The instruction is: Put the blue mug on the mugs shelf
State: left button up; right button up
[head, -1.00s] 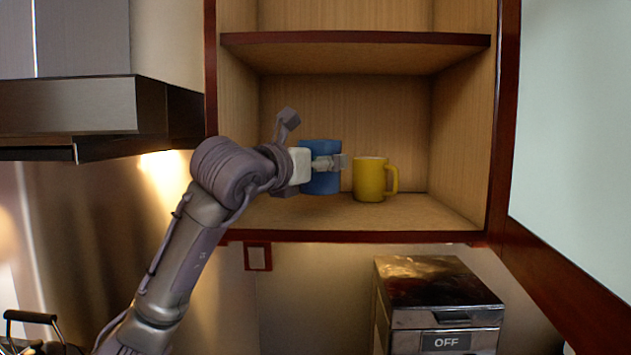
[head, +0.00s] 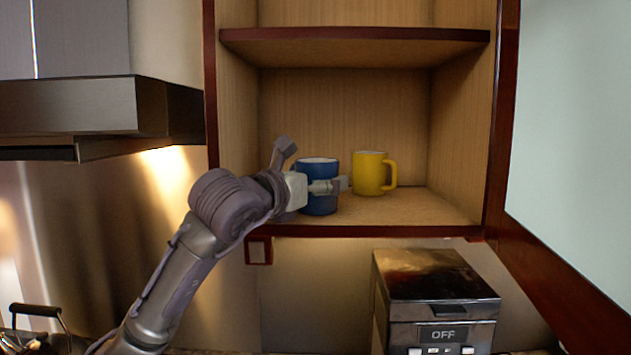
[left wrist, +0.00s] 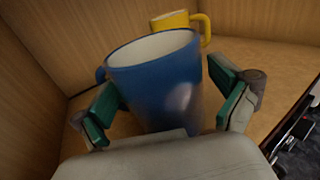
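The blue mug (head: 317,190) stands upright near the front of the cabinet shelf (head: 410,208), appearing to rest on it, left of a yellow mug (head: 369,174). My left gripper (head: 315,168) is around the blue mug with its fingers spread. In the left wrist view the blue mug (left wrist: 157,85) sits between the fingers of the left gripper (left wrist: 168,108). The left finger is close to or touching the mug. A gap shows between the mug and the right finger. The blue mug's handle is on its left side there. My right gripper is not in view.
An upper shelf (head: 355,34) is above the mugs. The cabinet's side walls and an open door (head: 575,110) bound the space at right. A range hood (head: 70,105) is at left. An appliance marked OFF (head: 440,300) stands below. The shelf right of the yellow mug is clear.

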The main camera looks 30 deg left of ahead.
pick_arm(q)
jog(key=shift+r, duration=0.1)
jog(key=s+a+b, duration=0.1)
jog(key=s+b, duration=0.3)
jog(key=s, duration=0.8)
